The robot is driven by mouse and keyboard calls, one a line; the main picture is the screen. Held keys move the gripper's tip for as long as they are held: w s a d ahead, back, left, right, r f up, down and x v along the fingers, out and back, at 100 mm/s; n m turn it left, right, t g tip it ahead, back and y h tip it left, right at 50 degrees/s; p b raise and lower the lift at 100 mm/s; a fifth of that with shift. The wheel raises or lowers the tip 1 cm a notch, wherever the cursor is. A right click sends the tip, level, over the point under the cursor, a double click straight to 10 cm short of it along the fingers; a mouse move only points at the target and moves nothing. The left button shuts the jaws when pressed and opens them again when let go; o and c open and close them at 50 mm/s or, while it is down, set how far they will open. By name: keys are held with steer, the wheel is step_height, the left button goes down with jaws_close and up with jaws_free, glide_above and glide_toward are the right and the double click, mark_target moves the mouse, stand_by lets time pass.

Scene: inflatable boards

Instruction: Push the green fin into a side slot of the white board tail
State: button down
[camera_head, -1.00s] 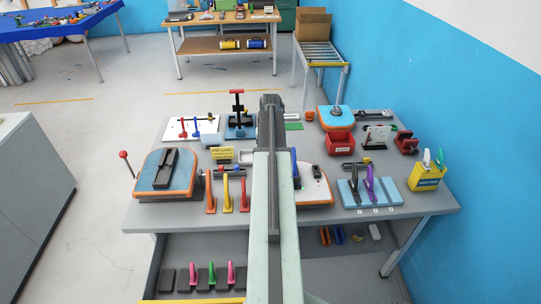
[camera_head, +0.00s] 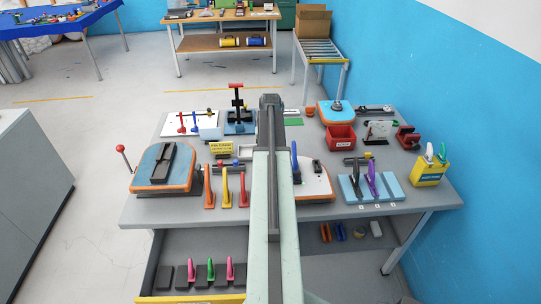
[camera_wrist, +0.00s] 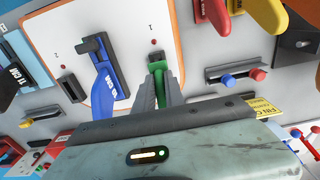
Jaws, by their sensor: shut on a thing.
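My gripper (camera_wrist: 158,92) is shut on the green fin (camera_wrist: 161,96) in the wrist view. The fin's far end is at a dark side slot (camera_wrist: 158,66) of the white board tail (camera_wrist: 135,20), near a red dot. Whether it is in the slot, or how deep, I cannot tell. A blue fin (camera_wrist: 106,82) stands in the black middle box beside it. The other side slot (camera_wrist: 70,86) is at the left. In the head view, my arm hides the gripper and green fin; part of the board tail (camera_head: 318,187) and the blue fin (camera_head: 295,160) show.
Red and yellow fins (camera_head: 226,190) stand left of my arm, beside an orange-edged blue board (camera_head: 150,170). A light blue fin rack (camera_head: 385,188) and a yellow bin (camera_head: 430,172) are at the right. Several spare fins (camera_head: 210,270) stand on the lower shelf.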

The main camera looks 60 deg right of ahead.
steer(key=shift+f+b, duration=1.65)
stand_by(0.4)
steer(key=c, duration=1.3)
jaws_free()
steer(key=shift+r, duration=0.1)
step_height(320, 180, up, 8)
steer(key=p, duration=0.8)
